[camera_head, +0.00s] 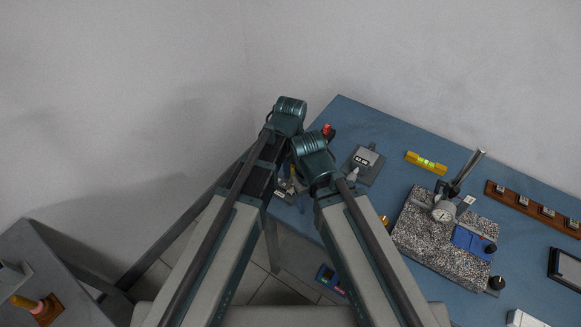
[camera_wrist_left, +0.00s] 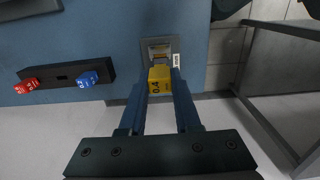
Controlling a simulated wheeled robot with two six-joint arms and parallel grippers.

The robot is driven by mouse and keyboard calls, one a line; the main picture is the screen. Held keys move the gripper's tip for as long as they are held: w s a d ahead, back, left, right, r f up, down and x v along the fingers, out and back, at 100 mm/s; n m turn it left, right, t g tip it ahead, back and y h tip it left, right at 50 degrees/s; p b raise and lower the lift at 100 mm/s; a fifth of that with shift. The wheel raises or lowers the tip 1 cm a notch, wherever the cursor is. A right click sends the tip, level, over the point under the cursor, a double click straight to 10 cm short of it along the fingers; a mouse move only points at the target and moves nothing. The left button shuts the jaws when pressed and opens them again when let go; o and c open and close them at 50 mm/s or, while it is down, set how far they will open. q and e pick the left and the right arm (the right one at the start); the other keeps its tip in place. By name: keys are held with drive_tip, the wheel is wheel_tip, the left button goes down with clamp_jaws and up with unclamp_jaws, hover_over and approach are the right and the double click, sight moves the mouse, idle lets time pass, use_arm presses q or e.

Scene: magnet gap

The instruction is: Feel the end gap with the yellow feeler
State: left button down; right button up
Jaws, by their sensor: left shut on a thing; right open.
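The yellow feeler (camera_wrist_left: 160,80), marked with a number like 0.4, is held between the two fingers of my left gripper (camera_wrist_left: 160,86) in the left wrist view. Its far end is at the near side of a small grey block (camera_wrist_left: 173,43) with a white label and a recess. I cannot tell whether the feeler is in the recess or touches it. In the head view the labelled grey block (camera_head: 284,194) shows partly, below my arms. My left gripper's fingers are mostly hidden there. My right gripper (camera_head: 318,180) is beside it, lower, open, its fingers largely hidden.
A dark rack (camera_wrist_left: 63,75) holds red feelers (camera_wrist_left: 26,86) and a blue feeler (camera_wrist_left: 87,79). On the blue table (camera_head: 350,115) are a grey meter (camera_head: 367,163), a yellow level (camera_head: 426,162), a granite plate (camera_head: 420,235) with a dial indicator (camera_head: 443,212), and a wooden rack (camera_head: 530,208).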

use_arm(q)
drive_tip(key=shift+f+b, duration=1.95)
drive_tip(key=shift+f, duration=0.15)
use_arm(e)
drive_tip(key=shift+f, duration=2.1)
use_arm(q)
drive_tip(key=shift+f+b, duration=0.9)
drive_tip(key=shift+f, duration=0.05)
use_arm(e)
drive_tip(key=shift+f, duration=0.9)
use_arm(q)
drive_tip(key=shift+r, duration=0.15)
use_arm(e)
drive_tip(key=shift+r, duration=0.1)
use_arm(q)
drive_tip(key=shift+r+p, duration=2.45)
drive_tip(key=shift+p, duration=0.1)
use_arm(e)
wheel_tip(320, 180, up, 5)
drive_tip(key=shift+f, duration=0.1)
use_arm(q)
drive_tip(key=shift+f, duration=0.1)
